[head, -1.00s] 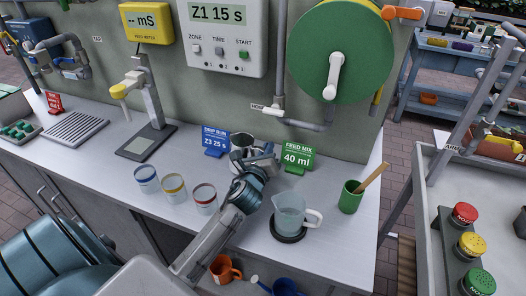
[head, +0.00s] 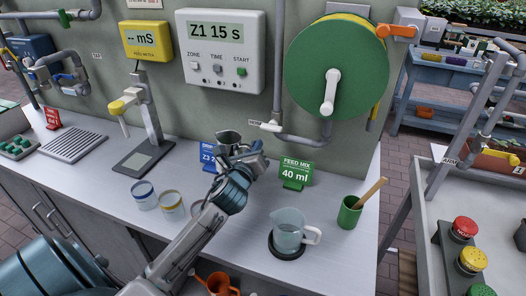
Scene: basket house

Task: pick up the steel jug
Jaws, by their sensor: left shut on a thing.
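The steel jug (head: 229,138) is a shiny metal vessel near the back wall, in the middle of the head view. My left gripper (head: 243,158) is shut on it and holds it up above the bench, in front of the wall. The gripper and wrist hide the jug's lower part. The jug and gripper overlap the blue sign (head: 208,158) behind them. My right gripper is not in view.
A clear measuring jug (head: 289,230) stands on a dark round pad. A green cup with a wooden stick (head: 349,213) is to its right. A green sign (head: 296,174) stands behind. Several rimmed pots (head: 144,195) sit left of my arm, one mostly hidden.

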